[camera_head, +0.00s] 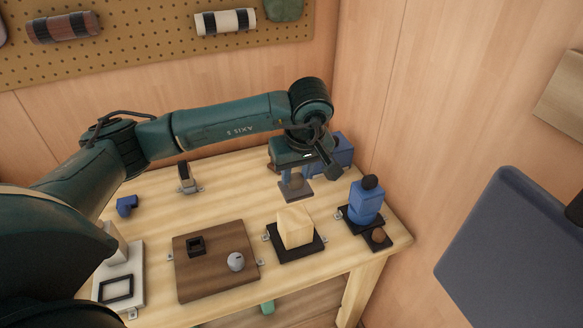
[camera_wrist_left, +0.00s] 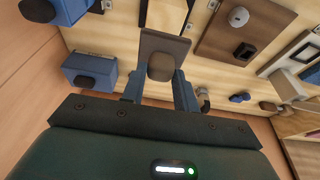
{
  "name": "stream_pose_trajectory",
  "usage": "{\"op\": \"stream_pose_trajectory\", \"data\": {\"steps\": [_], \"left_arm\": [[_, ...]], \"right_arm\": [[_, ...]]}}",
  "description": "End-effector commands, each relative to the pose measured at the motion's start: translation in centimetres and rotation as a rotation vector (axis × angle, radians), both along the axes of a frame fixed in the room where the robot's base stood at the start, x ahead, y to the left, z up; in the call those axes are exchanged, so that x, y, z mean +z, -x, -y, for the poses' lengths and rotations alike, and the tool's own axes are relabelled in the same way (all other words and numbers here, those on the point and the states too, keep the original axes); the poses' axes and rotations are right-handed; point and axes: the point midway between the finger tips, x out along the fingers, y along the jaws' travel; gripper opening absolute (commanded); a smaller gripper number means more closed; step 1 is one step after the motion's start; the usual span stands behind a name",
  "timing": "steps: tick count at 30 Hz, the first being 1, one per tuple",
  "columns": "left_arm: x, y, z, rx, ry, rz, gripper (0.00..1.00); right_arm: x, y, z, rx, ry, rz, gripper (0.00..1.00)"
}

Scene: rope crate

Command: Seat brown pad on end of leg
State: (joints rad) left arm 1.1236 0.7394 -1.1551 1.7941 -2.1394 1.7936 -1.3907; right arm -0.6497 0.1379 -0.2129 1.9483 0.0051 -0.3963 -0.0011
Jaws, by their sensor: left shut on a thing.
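My left gripper (camera_head: 297,178) reaches down over the back right of the table. In the left wrist view its two blue fingers (camera_wrist_left: 160,88) are shut on a rounded brown pad (camera_wrist_left: 160,67). The pad also shows in the head view (camera_head: 296,181), over a flat grey-brown plate (camera_head: 300,195). I cannot tell whether the pad still touches the plate. A pale wooden block, perhaps the leg (camera_head: 295,227), stands on a black base in front of the gripper; it is partly seen at the top of the left wrist view (camera_wrist_left: 165,12). My right gripper is out of view.
A blue box (camera_head: 343,150) is close behind the gripper. A brown board (camera_head: 205,278) lies left of the wooden block. The table's back middle is fairly clear.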

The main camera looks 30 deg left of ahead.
Motion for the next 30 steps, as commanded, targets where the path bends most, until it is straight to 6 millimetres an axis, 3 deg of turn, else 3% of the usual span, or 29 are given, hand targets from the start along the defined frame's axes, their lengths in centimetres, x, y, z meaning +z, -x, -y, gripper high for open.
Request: {"op": "stream_pose_trajectory", "data": {"steps": [14,30], "left_arm": [[-0.4,0.0,0.0,0.001,-0.001,0.001,0.00],[-4.8,0.0,-0.1,0.001,-0.001,0.001,0.00]], "right_arm": [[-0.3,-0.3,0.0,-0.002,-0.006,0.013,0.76],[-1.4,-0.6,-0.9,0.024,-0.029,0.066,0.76]]}}
